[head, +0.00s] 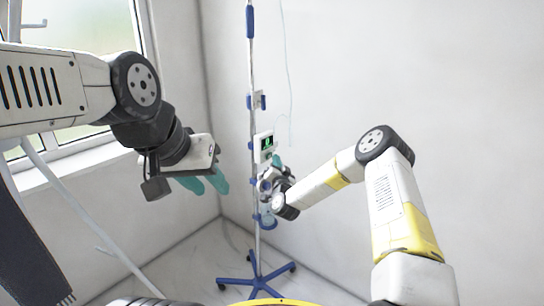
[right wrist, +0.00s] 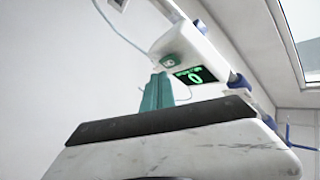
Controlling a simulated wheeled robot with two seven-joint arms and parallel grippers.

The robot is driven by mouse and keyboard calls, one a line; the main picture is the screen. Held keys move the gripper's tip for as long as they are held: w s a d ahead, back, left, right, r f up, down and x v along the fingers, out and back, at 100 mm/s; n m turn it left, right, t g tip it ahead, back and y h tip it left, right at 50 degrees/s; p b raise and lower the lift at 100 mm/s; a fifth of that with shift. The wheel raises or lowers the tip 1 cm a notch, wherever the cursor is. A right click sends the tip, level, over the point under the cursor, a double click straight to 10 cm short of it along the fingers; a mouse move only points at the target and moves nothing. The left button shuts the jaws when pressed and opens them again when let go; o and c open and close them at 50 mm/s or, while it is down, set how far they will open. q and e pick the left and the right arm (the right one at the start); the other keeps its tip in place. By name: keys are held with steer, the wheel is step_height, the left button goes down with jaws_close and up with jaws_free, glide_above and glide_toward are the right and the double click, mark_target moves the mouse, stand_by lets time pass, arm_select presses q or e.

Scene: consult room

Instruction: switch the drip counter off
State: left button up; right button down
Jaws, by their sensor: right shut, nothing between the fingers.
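The drip counter (head: 264,146) is a white box on the drip stand, with a lit green display. In the right wrist view the counter (right wrist: 190,45) shows a green 0 on its dark screen (right wrist: 196,76). A small green rounded part (right wrist: 173,61) sits on its face beside the screen. My right gripper (head: 277,160) is shut and empty, just below the counter. In the right wrist view its teal fingertips (right wrist: 159,78) point up close under the green part; I cannot tell whether they touch. My left gripper (head: 206,184) is open and empty, left of the stand.
The drip stand's pole (head: 252,60) rises from a blue wheeled base (head: 257,284) near the room corner. A thin tube (head: 288,70) hangs beside the pole down to the counter. A window (head: 85,40) is at the left. The wall at the right is bare.

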steer(key=shift+a, duration=0.15)
steer(key=shift+w+a, duration=0.2)
steer(key=shift+w, duration=0.05)
steer(key=shift+w+a, duration=0.2)
steer(key=shift+a, duration=0.1)
stand_by(0.8)
stand_by(0.3)
steer(key=shift+s+d, duration=0.5)
steer(key=shift+d, duration=0.1)
steer(key=shift+d, duration=0.1)
steer(key=s+d, duration=0.1)
steer(key=d, duration=0.1)
steer(key=s+d, duration=0.2)
stand_by(0.3)
stand_by(0.5)
